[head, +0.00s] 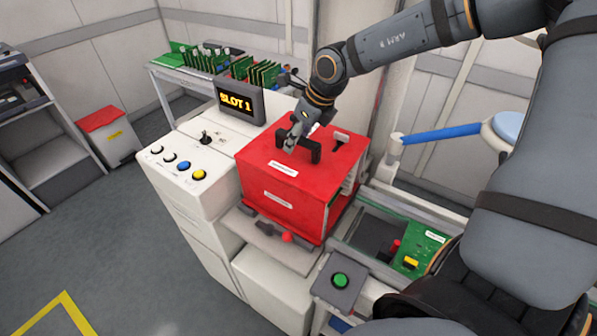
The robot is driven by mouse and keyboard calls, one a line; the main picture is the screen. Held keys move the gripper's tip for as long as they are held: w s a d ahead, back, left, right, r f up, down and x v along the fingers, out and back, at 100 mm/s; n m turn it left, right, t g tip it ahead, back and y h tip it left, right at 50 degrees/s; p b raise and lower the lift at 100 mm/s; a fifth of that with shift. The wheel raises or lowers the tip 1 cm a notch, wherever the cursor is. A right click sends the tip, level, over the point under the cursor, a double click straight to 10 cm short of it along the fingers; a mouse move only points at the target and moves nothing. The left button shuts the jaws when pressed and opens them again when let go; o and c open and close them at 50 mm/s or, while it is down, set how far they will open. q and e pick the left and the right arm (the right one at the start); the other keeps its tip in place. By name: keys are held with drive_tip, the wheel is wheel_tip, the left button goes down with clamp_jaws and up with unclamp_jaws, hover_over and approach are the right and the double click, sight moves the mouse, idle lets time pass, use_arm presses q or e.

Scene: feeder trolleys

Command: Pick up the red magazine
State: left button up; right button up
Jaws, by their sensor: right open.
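The red magazine (262,189) is a box with white labels and a black handle on top. It sits upright on a shelf to the right of the white control cabinet. My right gripper (301,140) is at the top of the magazine, at its black handle (314,151). It is open, and whether its fingers touch the handle I cannot tell. Part of the handle is hidden by the gripper. My left gripper is not in view.
The control cabinet (176,209) carries buttons, a small lever and a "SLOT 1" display (239,103). Behind stands a table with green boards (215,62). A green button box (339,281) and a rail with a green board (405,240) lie at the front right. A red-lidded bin (109,133) stands left.

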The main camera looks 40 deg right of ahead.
drive_tip(key=shift+w+f, duration=0.15)
drive_tip(key=shift+f, duration=0.2)
drive_tip(key=shift+a+r, duration=0.1)
drive_tip(key=shift+c, duration=0.7)
clamp_jaws()
drive_tip(key=shift+w+r, duration=0.15)
